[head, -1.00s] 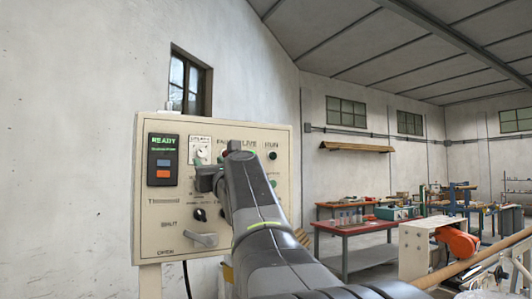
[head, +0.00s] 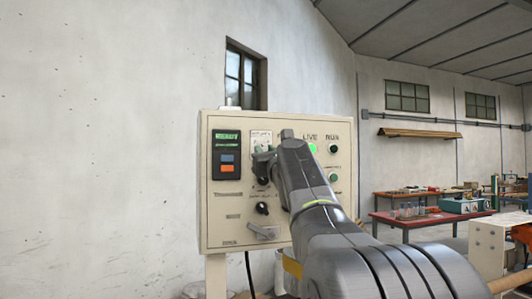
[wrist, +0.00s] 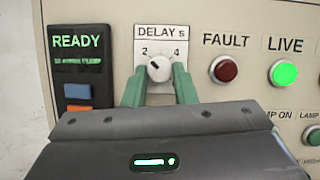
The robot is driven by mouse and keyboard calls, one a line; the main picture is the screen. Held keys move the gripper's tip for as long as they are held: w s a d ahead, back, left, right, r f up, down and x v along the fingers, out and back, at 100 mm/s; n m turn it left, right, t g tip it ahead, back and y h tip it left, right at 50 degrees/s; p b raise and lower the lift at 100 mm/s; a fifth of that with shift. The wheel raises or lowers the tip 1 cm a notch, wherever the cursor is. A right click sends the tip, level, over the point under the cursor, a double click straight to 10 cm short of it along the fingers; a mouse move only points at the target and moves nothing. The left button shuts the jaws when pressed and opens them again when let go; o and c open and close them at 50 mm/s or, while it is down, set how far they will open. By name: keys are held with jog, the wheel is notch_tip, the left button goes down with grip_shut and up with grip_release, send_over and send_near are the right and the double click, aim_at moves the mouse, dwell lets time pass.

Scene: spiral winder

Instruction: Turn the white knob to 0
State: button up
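The white knob (wrist: 159,69) sits on a white dial plate (wrist: 161,45) marked "DELAY s". Its short dark mark points up and left, toward the 2; a 4 shows at upper right. No 0 is visible; the lower dial sides are hidden behind my fingers. My gripper (wrist: 159,72) has its two green fingers on either side of the knob, with a small gap at each side, so it looks open. In the head view my gripper (head: 263,158) is at the plate's lower part and hides the knob.
The cream control panel (head: 225,218) also carries a READY display (wrist: 77,60), a red FAULT lamp (wrist: 225,69), a lit green LIVE lamp (wrist: 283,73), a black knob (head: 262,208) and a grey lever (head: 264,231) below. A red-topped table (head: 420,217) stands at right.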

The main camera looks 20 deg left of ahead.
jog(key=shift+n, duration=0.4)
jog(key=n+g, duration=0.1)
jog(key=n, duration=0.1)
jog(key=n+y+b, duration=0.1)
jog(key=shift+w+d+n+g+y, duration=0.15)
jog(key=shift+n+g+y, duration=0.15)
jog(key=shift+n+g, duration=0.1)
jog(key=n+g, duration=0.1)
jog(key=n, duration=0.1)
jog(key=n+g, duration=0.1)
jog(key=n, duration=0.1)
jog(key=n+g, duration=0.1)
jog(key=n, duration=0.2)
jog(key=shift+w+d+r+y+p, duration=0.2)
jog(key=shift+r+y+p, duration=0.1)
jog(key=shift+y+p, duration=0.1)
jog(key=n+g, duration=0.1)
jog(key=n+p, duration=0.1)
jog(key=n, duration=0.1)
jog(key=n+g+p, duration=0.1)
jog(key=n, duration=0.1)
jog(key=shift+r+g, duration=0.3)
jog(key=n+p, duration=0.1)
jog(key=n, duration=0.1)
jog(key=n+g+h+p, duration=0.1)
jog(key=n+p, duration=0.1)
jog(key=n, duration=0.1)
jog(key=shift+h, duration=0.3)
jog(key=o, duration=1)
